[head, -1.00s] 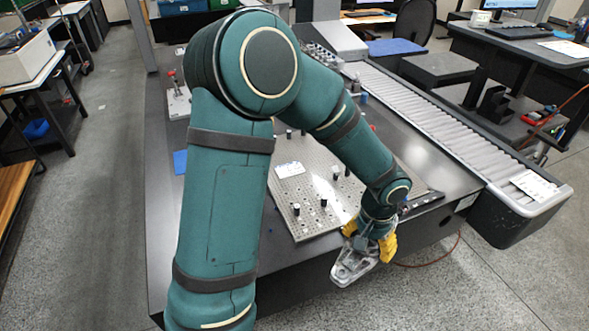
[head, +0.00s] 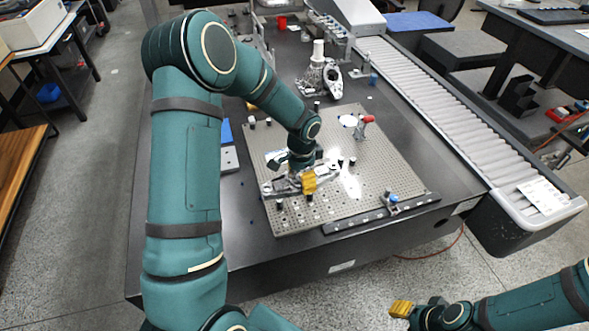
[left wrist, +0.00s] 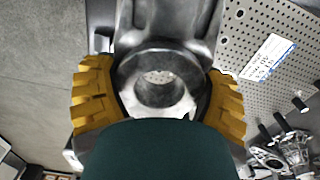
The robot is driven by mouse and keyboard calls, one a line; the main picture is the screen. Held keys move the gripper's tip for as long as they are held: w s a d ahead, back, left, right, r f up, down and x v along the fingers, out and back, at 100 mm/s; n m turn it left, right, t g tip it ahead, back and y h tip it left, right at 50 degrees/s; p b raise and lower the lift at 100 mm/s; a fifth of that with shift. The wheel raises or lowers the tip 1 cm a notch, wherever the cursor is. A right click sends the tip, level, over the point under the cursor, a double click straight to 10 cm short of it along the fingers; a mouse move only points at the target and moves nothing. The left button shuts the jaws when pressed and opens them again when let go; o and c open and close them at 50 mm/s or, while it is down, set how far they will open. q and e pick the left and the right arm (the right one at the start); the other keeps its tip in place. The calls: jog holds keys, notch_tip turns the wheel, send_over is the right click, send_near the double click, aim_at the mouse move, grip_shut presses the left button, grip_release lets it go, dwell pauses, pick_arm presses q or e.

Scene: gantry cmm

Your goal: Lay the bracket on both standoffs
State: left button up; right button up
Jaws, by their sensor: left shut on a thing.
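The silver metal bracket (head: 327,173) is in my left gripper (head: 306,180), above the perforated plate, apparently held off its surface. In the left wrist view, the yellow fingers of that gripper (left wrist: 158,95) press on both sides of the bracket's round, holed boss (left wrist: 158,82). Short dark standoffs stand on the plate; one (head: 280,204) is just in front of the bracket's left end, another (head: 352,162) right of it. I cannot tell which two are the task's pair. My right gripper (head: 402,309) is low at right, off the table; its opening is unclear.
The perforated plate (head: 385,165) lies on the dark table (head: 440,178). A red-topped clamp (head: 366,124) and a blue-topped one (head: 393,200) stand at its right and front. Other metal parts (head: 332,82) stand behind it. A roller conveyor (head: 440,105) runs along the right.

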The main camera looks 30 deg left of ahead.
aim_at(295, 180)
pick_arm(q)
jog(key=shift+w+a+f+m, duration=0.2)
jog(key=shift+a+m, duration=0.1)
jog(key=shift+a, duration=0.35)
jog(key=shift+w+a+f+m, duration=0.1)
jog(key=shift+a+f+m, duration=0.15)
jog(key=shift+a, duration=0.35)
jog(key=shift+f+b, duration=2.25)
jog(key=shift+f, duration=1.15)
jog(key=shift+r, duration=0.1)
jog(key=shift+f+b, duration=0.35)
jog(key=shift+f, duration=0.2)
jog(key=o, duration=1.2)
